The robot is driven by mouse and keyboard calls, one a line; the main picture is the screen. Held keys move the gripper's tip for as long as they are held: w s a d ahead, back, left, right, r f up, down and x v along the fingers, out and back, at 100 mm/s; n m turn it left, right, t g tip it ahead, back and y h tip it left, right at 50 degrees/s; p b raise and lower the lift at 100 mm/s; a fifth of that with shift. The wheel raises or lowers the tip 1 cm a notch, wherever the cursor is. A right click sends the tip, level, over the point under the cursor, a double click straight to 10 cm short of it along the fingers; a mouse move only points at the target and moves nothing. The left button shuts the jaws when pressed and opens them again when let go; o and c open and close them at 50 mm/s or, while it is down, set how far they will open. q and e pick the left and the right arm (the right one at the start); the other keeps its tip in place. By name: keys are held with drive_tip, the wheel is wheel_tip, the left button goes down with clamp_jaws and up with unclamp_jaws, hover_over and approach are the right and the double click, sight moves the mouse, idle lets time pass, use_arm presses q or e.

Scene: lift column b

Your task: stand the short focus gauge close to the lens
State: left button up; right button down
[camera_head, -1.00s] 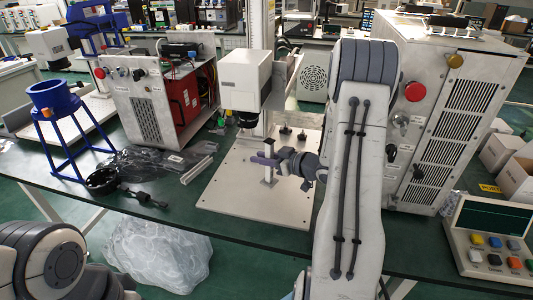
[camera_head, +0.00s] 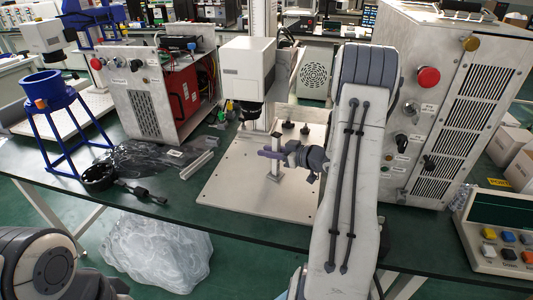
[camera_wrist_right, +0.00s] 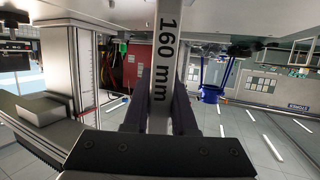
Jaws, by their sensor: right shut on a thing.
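My right gripper (camera_head: 274,154) is shut on a gauge (camera_head: 275,169), a pale upright post with a flat foot. In the right wrist view the post (camera_wrist_right: 165,60) stands between my fingers and reads "160 mm". In the head view it is over the pale base plate (camera_head: 225,194), in front of and to the right of the dark lens (camera_head: 249,110) under the white box-shaped head (camera_head: 247,72). I cannot tell whether its foot touches the plate. My left gripper is out of view; only part of that arm shows at lower left.
Two dark-knobbed posts (camera_head: 304,131) stand on the plate behind my gripper. A metal cabinet (camera_head: 410,150) stands close on the right. A black ring (camera_head: 98,178), a metal rail (camera_head: 197,165) and a blue stand (camera_head: 52,105) are to the left. The plate's front left is bare.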

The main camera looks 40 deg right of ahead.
drive_tip(key=shift+f, duration=0.1)
drive_tip(key=c, duration=0.7)
unclamp_jaws()
drive_tip(key=shift+s+r, duration=0.1)
drive_tip(key=shift+r, duration=0.1)
drive_tip(key=v, duration=1.1)
drive_tip(key=shift+s+p, duration=0.35)
